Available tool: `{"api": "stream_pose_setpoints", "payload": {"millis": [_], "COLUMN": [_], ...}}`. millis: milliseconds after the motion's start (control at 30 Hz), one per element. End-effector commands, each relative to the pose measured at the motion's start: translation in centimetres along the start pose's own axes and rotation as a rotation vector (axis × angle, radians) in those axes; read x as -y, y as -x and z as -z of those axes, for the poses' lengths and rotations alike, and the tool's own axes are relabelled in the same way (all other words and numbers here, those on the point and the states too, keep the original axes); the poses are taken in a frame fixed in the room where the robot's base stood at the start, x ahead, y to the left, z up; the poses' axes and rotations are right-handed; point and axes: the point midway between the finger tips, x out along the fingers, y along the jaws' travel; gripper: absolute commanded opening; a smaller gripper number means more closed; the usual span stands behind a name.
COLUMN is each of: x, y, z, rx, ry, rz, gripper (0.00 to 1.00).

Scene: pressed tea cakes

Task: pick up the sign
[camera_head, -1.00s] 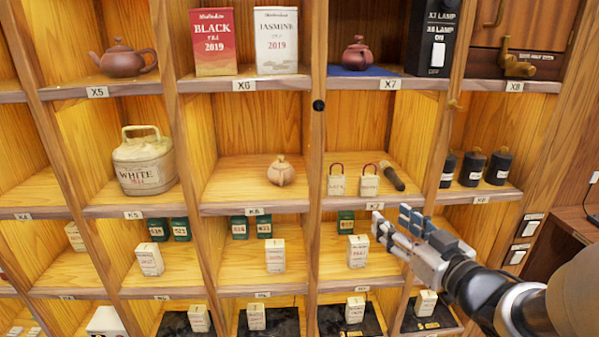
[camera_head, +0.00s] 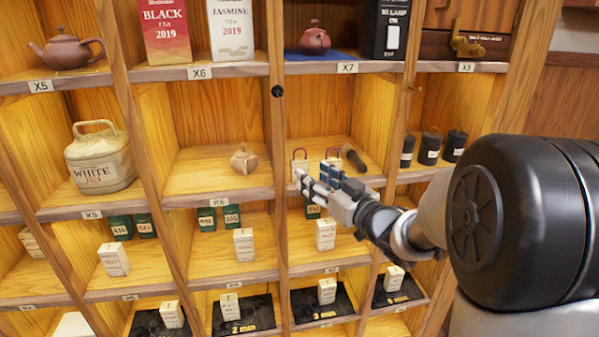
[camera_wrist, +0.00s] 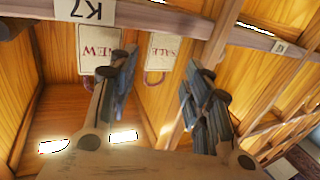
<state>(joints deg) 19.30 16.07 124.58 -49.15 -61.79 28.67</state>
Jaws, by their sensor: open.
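Two small cream signs with dark red loop handles stand in the compartment above the K7 label. The wrist view shows them upside down: the NEW sign (camera_wrist: 100,42) at left and the SALE sign (camera_wrist: 164,48) beside it. In the head view, the left sign (camera_head: 299,165) shows its handle and part of its face; my gripper largely hides the right one. My gripper (camera_head: 312,184) is open and empty, in front of the signs at about shelf-edge height. In the wrist view its fingers (camera_wrist: 160,82) are apart, the left finger overlapping the NEW sign's edge.
A dark cylindrical object (camera_head: 352,157) lies right of the signs. Dark canisters (camera_head: 430,148) stand in the compartment farther right. A clay teapot (camera_head: 244,160) sits in the left compartment, past an upright divider. The shelf edge (camera_wrist: 190,27) runs close to my fingers.

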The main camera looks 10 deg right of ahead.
Motion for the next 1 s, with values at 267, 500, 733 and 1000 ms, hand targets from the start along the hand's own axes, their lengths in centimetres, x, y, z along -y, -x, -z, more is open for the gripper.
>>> {"api": "stream_pose_setpoints", "payload": {"millis": [267,500,733,1000], "x": [0.0,-0.1,-0.1,-0.1], "y": [-4.0,-4.9,-4.9,-4.9], "z": [0.0,0.1,0.1,0.1], "rx": [0.0,0.0,0.0,0.0], "ry": [0.0,0.0,0.0,0.0], "rz": [0.003,-0.001,0.0,0.0], "gripper": [0.45,0.45,0.37,0.19]}}
